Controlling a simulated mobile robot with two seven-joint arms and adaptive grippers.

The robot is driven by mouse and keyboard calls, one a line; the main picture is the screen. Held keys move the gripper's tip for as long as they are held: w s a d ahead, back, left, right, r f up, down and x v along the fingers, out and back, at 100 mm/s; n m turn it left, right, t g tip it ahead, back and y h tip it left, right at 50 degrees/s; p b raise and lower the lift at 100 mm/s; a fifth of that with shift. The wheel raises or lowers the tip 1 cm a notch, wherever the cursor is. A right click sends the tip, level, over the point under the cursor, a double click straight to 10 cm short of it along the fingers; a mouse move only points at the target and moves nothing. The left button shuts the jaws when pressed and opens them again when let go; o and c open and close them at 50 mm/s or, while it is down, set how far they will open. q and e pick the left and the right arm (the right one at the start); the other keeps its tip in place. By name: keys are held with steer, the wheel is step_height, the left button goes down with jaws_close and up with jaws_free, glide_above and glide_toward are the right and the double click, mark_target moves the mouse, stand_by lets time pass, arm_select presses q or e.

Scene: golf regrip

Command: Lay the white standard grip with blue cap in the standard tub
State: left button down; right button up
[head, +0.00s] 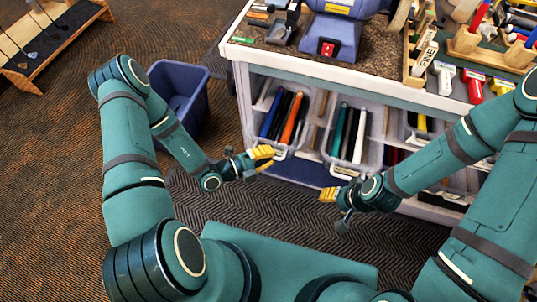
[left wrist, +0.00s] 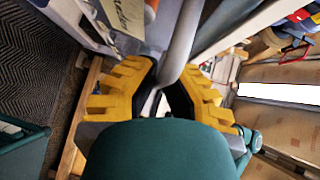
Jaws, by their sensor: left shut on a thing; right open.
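The left tub (head: 305,146) holds blue, black and orange grips. The right tub (head: 373,158) holds green, black and white grips. A white grip (head: 359,137) lies in the right tub; I cannot make out a blue cap on it. My right gripper (head: 328,194) is open and empty, below the right tub's front.
The white bench (head: 340,72) carries a blue machine (head: 331,35) and a cluttered rack at right. A blue bin (head: 180,100) stands on the floor left of the bench. A wooden club rack (head: 55,40) is at far left. Dark matting before the bench is clear.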

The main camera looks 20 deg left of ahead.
arm_select(q)
steer(key=s+p, duration=0.1)
steer(key=s, duration=0.2)
steer(key=c, duration=1)
jaws_free()
steer(key=shift+w, duration=0.1)
steer(key=shift+c, duration=0.2)
steer(key=v, duration=1.2)
